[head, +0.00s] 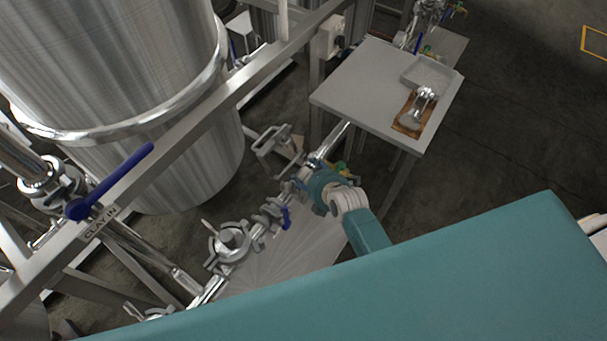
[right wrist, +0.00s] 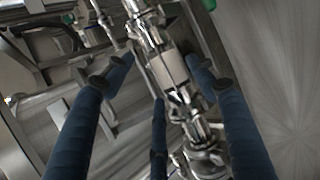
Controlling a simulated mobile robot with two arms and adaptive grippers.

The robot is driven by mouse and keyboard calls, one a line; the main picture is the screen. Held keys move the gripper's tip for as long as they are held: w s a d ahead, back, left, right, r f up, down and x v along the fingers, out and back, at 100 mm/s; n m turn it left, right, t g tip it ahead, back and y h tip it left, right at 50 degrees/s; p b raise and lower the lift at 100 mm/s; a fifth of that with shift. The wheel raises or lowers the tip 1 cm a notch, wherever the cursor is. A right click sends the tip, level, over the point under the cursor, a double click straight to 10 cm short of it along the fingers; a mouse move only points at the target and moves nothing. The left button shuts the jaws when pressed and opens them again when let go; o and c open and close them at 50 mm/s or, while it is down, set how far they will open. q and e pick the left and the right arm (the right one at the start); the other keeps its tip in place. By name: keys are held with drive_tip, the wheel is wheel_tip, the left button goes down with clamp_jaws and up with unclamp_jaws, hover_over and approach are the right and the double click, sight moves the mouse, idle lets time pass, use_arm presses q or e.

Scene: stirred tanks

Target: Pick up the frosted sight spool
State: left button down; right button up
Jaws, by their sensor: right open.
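The frosted sight spool (right wrist: 167,70) shows in the right wrist view as a short, whitish cylinder in the chrome pipe line, with metal fittings at both ends. My right gripper (right wrist: 160,76) is open, its dark blue fingers on both sides of the spool, with no clear contact. In the head view, my right gripper (head: 322,188) is over the pipe line, and it hides the spool there. My left gripper is not in view.
The pipe line (head: 262,216) carries clamps and a blue-handled valve. A large steel tank (head: 130,80) and rail stand at left. A grey side table (head: 365,90) holds a shallow tray (head: 455,80) and a shiny metal piece (head: 421,103) on a brown mat (head: 402,124).

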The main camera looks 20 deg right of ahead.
sight(305, 172)
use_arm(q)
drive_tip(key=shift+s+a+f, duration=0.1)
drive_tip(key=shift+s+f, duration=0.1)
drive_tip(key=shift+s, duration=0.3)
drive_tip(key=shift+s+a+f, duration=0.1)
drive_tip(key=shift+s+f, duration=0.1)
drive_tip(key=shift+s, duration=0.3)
use_arm(e)
drive_tip(key=x, duration=0.5)
drive_tip(key=shift+w+f, duration=0.15)
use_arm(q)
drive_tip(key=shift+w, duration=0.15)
use_arm(e)
drive_tip(key=c, duration=1)
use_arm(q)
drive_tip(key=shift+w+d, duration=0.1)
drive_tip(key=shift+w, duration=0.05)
use_arm(e)
drive_tip(key=shift+c, duration=1.1)
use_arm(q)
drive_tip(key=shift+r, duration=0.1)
use_arm(e)
drive_tip(key=shift+r, duration=0.2)
